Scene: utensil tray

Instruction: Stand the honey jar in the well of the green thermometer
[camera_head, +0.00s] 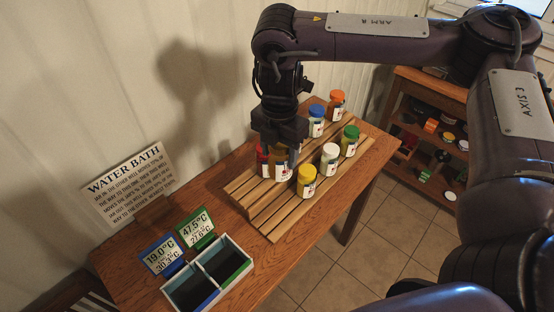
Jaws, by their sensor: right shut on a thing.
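My right gripper (281,146) points down at the slatted rack and is shut on an amber jar with a white label, the honey jar (281,170). The fingers hide its top, and I cannot tell whether its base is clear of the slats. The green thermometer (196,229) reads 47.5°C in large figures, beside the blue thermometer (162,255) at 19.0°C. In front of them stands a white two-well box (224,246). Its right well has a green front edge (238,273) and its left well a blue one. Both wells look dark, with no jar visible inside. My left gripper is out of view.
A red jar (262,160) stands close left of the held jar. Yellow (306,181), white (329,158), green, blue and orange-lidded jars stand on the slatted rack (262,217). A water bath sign (127,183) stands behind the thermometers. Shelves (432,140) are at the right.

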